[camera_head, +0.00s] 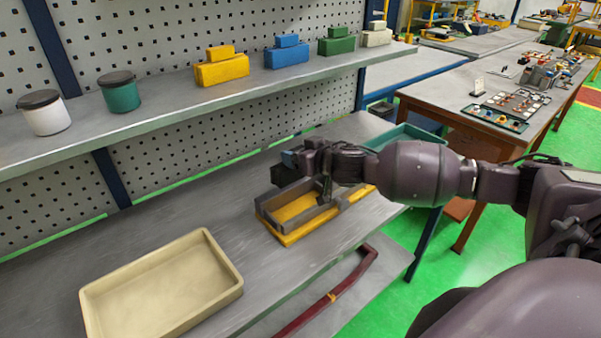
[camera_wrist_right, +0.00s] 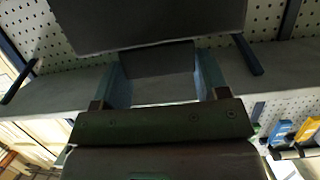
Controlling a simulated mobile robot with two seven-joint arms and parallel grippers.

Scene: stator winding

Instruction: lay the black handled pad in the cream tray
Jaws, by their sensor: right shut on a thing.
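The cream tray (camera_head: 234,284) lies on the grey lower shelf at the lower left of the head view, and its visible inside is empty. My right gripper (camera_head: 292,160) is to the right of it and farther back, over the yellow tray. It is shut on the black pad (camera_head: 284,174), mostly hidden behind the gripper in the head view. In the right wrist view the dark pad (camera_wrist_right: 150,22) fills the top, and its handle (camera_wrist_right: 155,60) sits between the two bluish fingers. My left gripper is not in view.
A yellow tray (camera_head: 287,241) with greyish inner walls is below my right gripper. A teal tray (camera_head: 425,135) is partly behind my right arm. The upper shelf (camera_head: 160,122) holds lidded jars and several coloured handled pads. Bare shelf separates the cream and yellow trays.

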